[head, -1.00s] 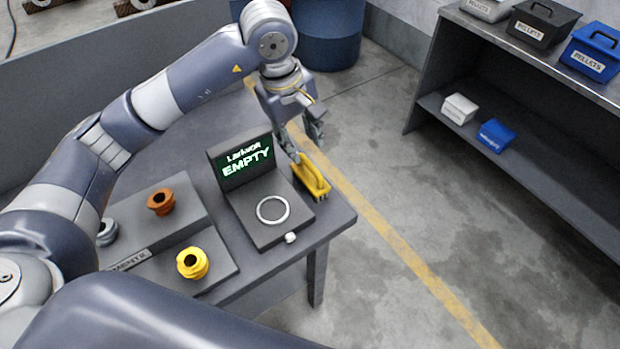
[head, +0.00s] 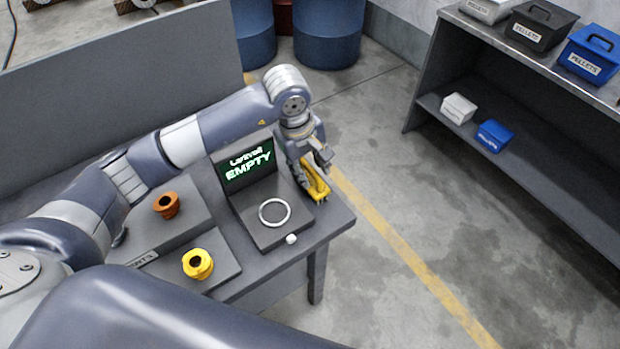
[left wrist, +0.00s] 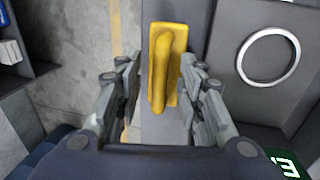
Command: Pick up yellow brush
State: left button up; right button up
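The yellow brush (head: 316,190) lies on the right edge of the grey table, beside the device with the lit screen. In the left wrist view the brush (left wrist: 165,70) shows its long handle, pointing up the picture between the fingers. My left gripper (head: 312,172) is lowered over the brush. In the left wrist view the left gripper (left wrist: 160,80) is open, with one finger on each side of the brush and gaps between. My right gripper is not in view.
The device's screen (head: 249,163) reads EMPTY, and a ring (head: 274,198) lies on its base. An orange part (head: 166,205) and a yellow part (head: 198,264) stand to the left. A shelf (head: 440,105) is at the right; the floor between is clear.

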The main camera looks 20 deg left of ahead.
pick_arm(q)
grip_shut()
jog(key=shift+r, duration=0.1)
notch_tip(320, 180, up, 9)
jog(key=shift+f+b, duration=0.15)
jog(key=shift+b, duration=1.1)
jog(key=shift+r, duration=0.6)
